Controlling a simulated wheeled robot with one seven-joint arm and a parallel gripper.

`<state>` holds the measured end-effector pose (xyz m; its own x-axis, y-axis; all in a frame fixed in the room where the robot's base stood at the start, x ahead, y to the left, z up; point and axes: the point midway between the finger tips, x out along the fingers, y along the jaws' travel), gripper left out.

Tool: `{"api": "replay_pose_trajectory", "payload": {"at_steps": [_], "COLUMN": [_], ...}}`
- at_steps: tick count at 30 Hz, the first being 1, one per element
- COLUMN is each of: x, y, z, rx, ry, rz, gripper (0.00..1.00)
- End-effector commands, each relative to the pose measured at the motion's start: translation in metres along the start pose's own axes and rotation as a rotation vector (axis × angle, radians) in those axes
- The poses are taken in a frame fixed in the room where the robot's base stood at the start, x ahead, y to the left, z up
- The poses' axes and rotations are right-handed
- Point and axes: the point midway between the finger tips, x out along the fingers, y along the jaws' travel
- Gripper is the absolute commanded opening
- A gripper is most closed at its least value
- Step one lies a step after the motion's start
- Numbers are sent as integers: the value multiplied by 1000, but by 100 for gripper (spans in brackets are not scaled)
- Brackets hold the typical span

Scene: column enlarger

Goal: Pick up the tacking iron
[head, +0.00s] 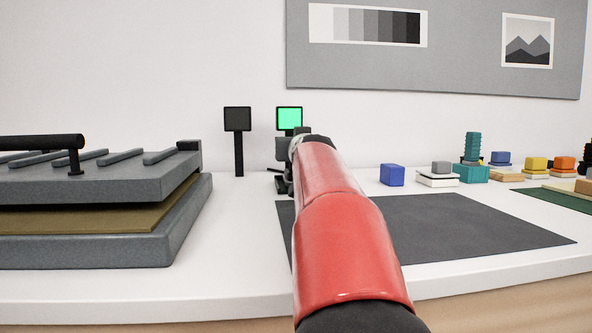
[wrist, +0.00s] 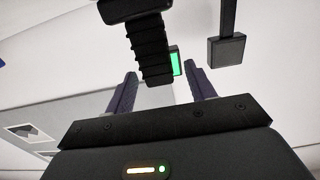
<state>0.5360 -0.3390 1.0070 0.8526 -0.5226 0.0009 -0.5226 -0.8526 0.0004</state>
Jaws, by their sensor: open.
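In the wrist view, a black ribbed grip (wrist: 150,45), which looks like the handle of the tacking iron, comes down from the top edge. A wider black piece sits at its upper end. My gripper (wrist: 159,63) is open, with one finger on each side of the grip in the picture. I cannot tell whether the grip is inside the jaws or just beyond them, and I see no clear contact. In the head view my red arm hides most of the gripper and the iron; only dark parts (head: 284,183) show beside it.
A black square sign on a post (head: 238,120) and a green-lit panel (head: 289,118) stand behind. A large grey press (head: 100,185) fills the left. A dark mat (head: 470,230) lies right of my arm, bare where visible. A blue block (head: 392,175) and several small items stand behind it.

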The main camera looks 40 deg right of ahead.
Motion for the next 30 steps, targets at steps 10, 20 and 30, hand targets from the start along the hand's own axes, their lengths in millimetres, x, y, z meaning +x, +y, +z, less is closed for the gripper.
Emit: {"api": "replay_pose_trajectory", "payload": {"at_steps": [10,20,30], "x": [38,38,37], "y": [0,0,0], "z": [0,0,0], "rx": [0,0,0], "ry": [0,0,-1], "rz": [1,0,0], "gripper": [55,35,0]}}
